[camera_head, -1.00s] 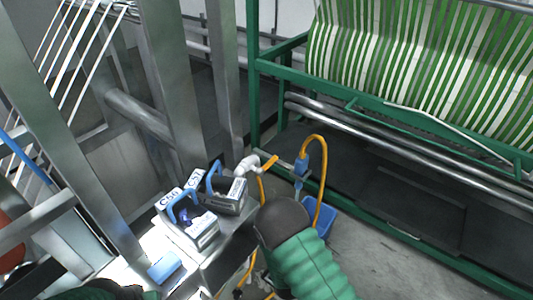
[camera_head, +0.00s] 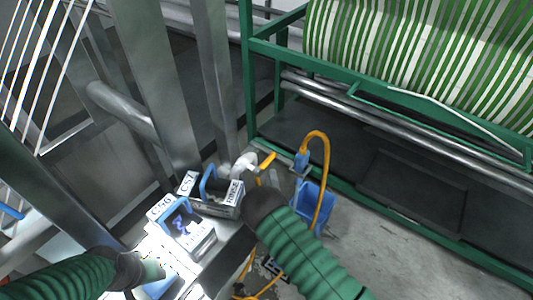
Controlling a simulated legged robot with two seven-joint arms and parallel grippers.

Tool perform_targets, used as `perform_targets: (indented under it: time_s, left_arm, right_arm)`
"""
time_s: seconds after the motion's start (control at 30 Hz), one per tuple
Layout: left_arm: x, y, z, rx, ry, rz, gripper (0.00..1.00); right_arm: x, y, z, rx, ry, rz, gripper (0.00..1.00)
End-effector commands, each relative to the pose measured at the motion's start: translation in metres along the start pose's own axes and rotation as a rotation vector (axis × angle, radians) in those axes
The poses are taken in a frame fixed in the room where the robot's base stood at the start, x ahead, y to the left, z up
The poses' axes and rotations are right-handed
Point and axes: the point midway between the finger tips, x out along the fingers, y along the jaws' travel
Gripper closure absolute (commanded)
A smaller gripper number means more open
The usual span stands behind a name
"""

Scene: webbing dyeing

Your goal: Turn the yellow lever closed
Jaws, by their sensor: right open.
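The yellow lever (camera_head: 267,161) sticks out up and to the right from a white valve fitting (camera_head: 243,165), just behind the small labelled boxes. My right gripper (camera_head: 258,200) is at the end of the green-sleeved arm from the lower right, just below the lever and apart from it in the picture. It is open, but the arm's dark cuff hides most of it. My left gripper (camera_head: 148,270) is at the lower left over the bright metal bench; its fingers cannot be made out.
Labelled boxes with blue handles (camera_head: 183,222) stand on the bench, left of my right arm. A green frame (camera_head: 250,80) with striped webbing stands behind. Grey floor is clear at the right.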

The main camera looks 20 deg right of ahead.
Motion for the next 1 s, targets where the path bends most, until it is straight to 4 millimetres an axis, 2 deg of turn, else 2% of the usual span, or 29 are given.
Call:
perform_targets:
  time_s: [0.03, 0.2, 0.3, 0.4, 0.53, 0.77, 1.0]
  left_arm:
    - [0.005, 0.000, -0.001, 0.001, -0.003, 0.000, 0.65]
    - [0.014, 0.000, -0.001, 0.001, -0.005, 0.000, 0.65]
    - [0.019, 0.000, 0.000, 0.001, -0.004, 0.000, 0.65]
    - [0.023, 0.000, 0.001, 0.001, -0.004, 0.000, 0.65]
    - [0.024, 0.000, 0.002, 0.001, -0.004, 0.000, 0.65]
    - [0.023, 0.000, 0.002, 0.001, -0.004, 0.000, 0.65]
    - [0.023, 0.000, 0.002, 0.001, -0.004, 0.000, 0.65]
  right_arm:
    - [0.016, -0.002, 0.001, 0.002, -0.002, 0.006, 0.59]
    - [0.062, -0.004, 0.002, 0.003, -0.001, 0.003, 0.59]
    - [0.084, -0.004, 0.002, 0.001, -0.001, 0.001, 0.59]
    - [0.097, -0.002, 0.001, 0.002, -0.001, 0.003, 0.59]
    - [0.106, 0.000, 0.001, 0.000, 0.000, 0.002, 0.59]
    - [0.110, -0.002, 0.001, 0.000, -0.001, -0.003, 0.59]
    - [0.109, -0.002, 0.001, 0.000, -0.001, -0.002, 0.87]
